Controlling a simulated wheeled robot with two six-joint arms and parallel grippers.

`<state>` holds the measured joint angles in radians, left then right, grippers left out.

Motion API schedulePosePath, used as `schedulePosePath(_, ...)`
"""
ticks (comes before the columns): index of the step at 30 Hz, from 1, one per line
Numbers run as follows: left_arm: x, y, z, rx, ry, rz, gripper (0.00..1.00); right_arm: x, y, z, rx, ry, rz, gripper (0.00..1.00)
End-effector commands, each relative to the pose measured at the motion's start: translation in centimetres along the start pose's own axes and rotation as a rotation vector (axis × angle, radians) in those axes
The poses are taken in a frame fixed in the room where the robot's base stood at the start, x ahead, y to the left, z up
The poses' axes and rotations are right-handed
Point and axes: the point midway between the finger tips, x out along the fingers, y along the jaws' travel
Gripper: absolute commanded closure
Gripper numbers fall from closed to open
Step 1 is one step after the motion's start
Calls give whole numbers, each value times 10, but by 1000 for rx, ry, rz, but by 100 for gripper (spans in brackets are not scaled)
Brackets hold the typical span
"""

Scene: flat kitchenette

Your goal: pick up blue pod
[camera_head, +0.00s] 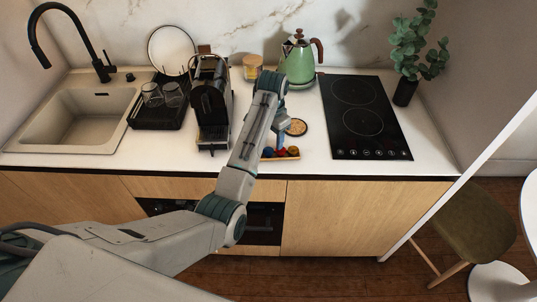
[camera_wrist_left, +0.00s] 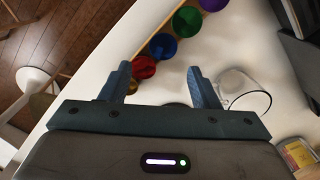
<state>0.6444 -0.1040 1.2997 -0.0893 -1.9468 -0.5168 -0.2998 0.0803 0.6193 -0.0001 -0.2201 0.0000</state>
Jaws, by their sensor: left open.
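The blue pod (camera_wrist_left: 162,46) sits in a slanting row of coloured pods in the left wrist view, between green and red. It lies just beyond the gap between my left gripper's fingertips (camera_wrist_left: 160,69), which are open with nothing between them. In the head view the blue pod (camera_head: 268,152) shows at the left of the visible pods on a small tray near the counter's front edge. My left gripper (camera_head: 283,138) is pointing down just behind the tray there, partly hidden by my arm. My right gripper is not in view.
Red (camera_wrist_left: 143,68), gold (camera_wrist_left: 132,87), green (camera_wrist_left: 187,21) and purple (camera_wrist_left: 213,4) pods line up beside the blue one. A clear glass cup (camera_wrist_left: 243,92) stands close to the right finger. A coffee machine (camera_head: 211,105), kettle (camera_head: 298,62) and cooktop (camera_head: 362,115) surround the area.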

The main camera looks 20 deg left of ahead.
Motion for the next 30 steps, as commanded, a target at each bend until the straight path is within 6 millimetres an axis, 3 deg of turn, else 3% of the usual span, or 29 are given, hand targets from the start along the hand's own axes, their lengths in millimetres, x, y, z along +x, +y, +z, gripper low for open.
schedulePosePath(9,29,-3,13,-1,-3,1,44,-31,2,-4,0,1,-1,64)
schedulePosePath(15,52,-3,12,0,0,0,44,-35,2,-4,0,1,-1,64)
schedulePosePath(22,55,-3,11,-1,2,-1,44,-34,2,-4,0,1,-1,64)
schedulePosePath(28,55,-3,11,-1,2,-1,84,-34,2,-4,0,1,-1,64)
schedulePosePath(30,55,-3,11,-1,2,-1,90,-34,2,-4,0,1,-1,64)
